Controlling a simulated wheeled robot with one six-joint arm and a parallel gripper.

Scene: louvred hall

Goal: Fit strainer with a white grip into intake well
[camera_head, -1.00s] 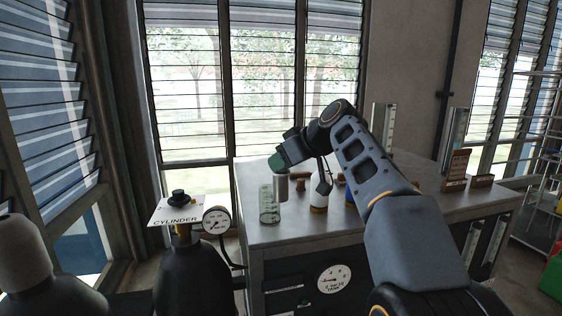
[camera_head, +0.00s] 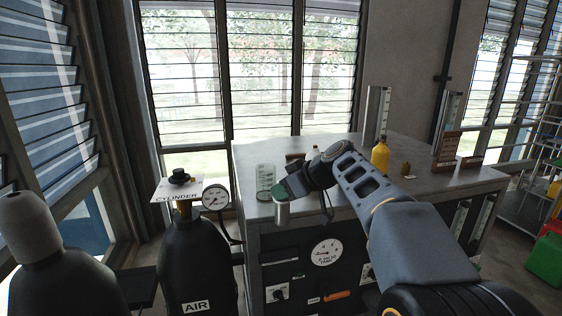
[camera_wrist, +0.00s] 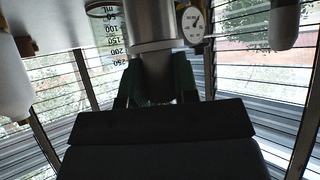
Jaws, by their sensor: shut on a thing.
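My gripper (camera_head: 281,192) has green fingers, which also show in the wrist view (camera_wrist: 157,82). It is shut on the strainer (camera_head: 282,212), a grey metal cylinder hanging below the fingers near the bench's front edge. In the wrist view the strainer (camera_wrist: 153,20) extends away from the fingers. The part between the fingers is shadowed, so a white grip cannot be made out. I cannot tell whether the strainer touches the bench. I cannot pick out the intake well in either view.
A graduated glass beaker (camera_head: 265,183) stands on the bench (camera_head: 440,178) just behind the strainer. A yellow bottle (camera_head: 380,157) stands farther right. A dark air cylinder (camera_head: 197,262) with a gauge (camera_head: 215,197) stands left of the bench. The bench's right part has free room.

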